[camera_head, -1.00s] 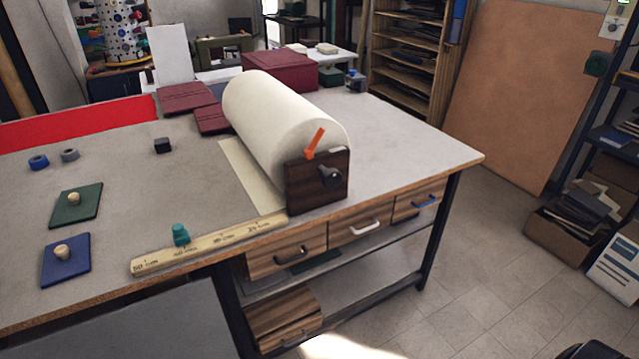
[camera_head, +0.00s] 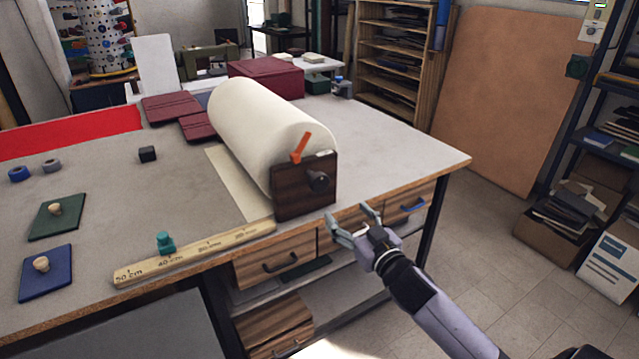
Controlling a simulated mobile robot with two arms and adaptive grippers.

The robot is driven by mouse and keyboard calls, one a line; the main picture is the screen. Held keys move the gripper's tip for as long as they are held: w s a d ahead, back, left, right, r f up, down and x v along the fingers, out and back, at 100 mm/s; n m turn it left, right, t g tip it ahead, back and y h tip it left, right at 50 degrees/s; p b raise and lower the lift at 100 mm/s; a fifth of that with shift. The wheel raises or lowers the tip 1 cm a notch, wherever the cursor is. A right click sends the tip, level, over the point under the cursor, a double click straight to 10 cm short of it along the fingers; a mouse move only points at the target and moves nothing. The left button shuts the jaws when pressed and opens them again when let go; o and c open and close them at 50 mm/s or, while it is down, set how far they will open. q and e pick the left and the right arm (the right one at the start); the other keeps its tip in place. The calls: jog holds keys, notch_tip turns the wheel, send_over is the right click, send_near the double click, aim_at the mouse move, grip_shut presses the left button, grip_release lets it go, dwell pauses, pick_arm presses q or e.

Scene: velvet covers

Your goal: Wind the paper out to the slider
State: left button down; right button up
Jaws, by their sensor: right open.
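A large cream paper roll (camera_head: 262,130) lies on the worktable in a dark wooden holder (camera_head: 300,197) with a dark knob (camera_head: 318,180) on its near end. An orange pointer (camera_head: 299,148) stands above the holder. A strip of paper (camera_head: 236,182) lies flat to the roll's left and reaches towards a wooden ruler (camera_head: 195,255). A teal slider (camera_head: 165,243) sits on the ruler near its 40 cm mark. My right gripper (camera_head: 351,220) is open and empty in front of the table's edge, below and right of the knob. My left gripper is out of view.
Green (camera_head: 57,217) and blue (camera_head: 45,272) plates with pale knobs lie at the left. A small black block (camera_head: 148,153) and maroon covers (camera_head: 172,107) lie farther back. Drawers with handles (camera_head: 280,262) line the front. The table's right end is clear.

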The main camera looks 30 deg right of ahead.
aim_at(321, 185)
jog(key=w, duration=0.5)
jog(key=w+d+p, duration=0.1)
jog(key=w, duration=0.4)
jog(key=w+p, duration=0.1)
jog(key=w, duration=0.4)
jog(key=shift+w+d, duration=0.2)
jog(key=shift+w, duration=0.1)
jog(key=shift+c, duration=0.2)
grip_shut()
